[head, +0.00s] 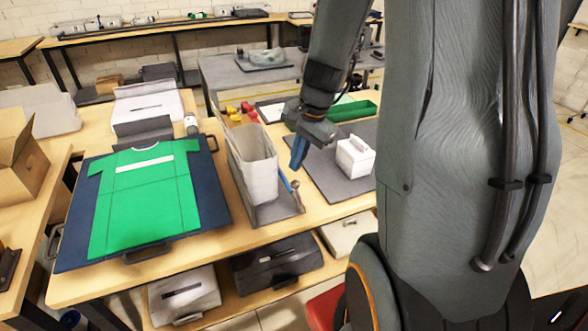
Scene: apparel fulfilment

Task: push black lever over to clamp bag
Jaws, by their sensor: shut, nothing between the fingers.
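A tall, pale, open-topped bag (252,165) stands on a grey base plate (268,213) at the table's front middle. A thin lever-like part (289,184) stands at the bag's right side; it looks partly blue, with a dark end. It is too small to tell which way the lever is turned. My gripper (298,152) is shut and empty, its blue fingers pointing down. In the picture it is just right of the bag and above the lever's top; I cannot tell whether it touches the lever.
A green shirt (148,190) lies on a dark blue board (212,205) to the left. A white box (355,157) sits on a grey mat (325,178) to the right. Behind are a green tray (352,111) and small red and yellow pieces (246,110).

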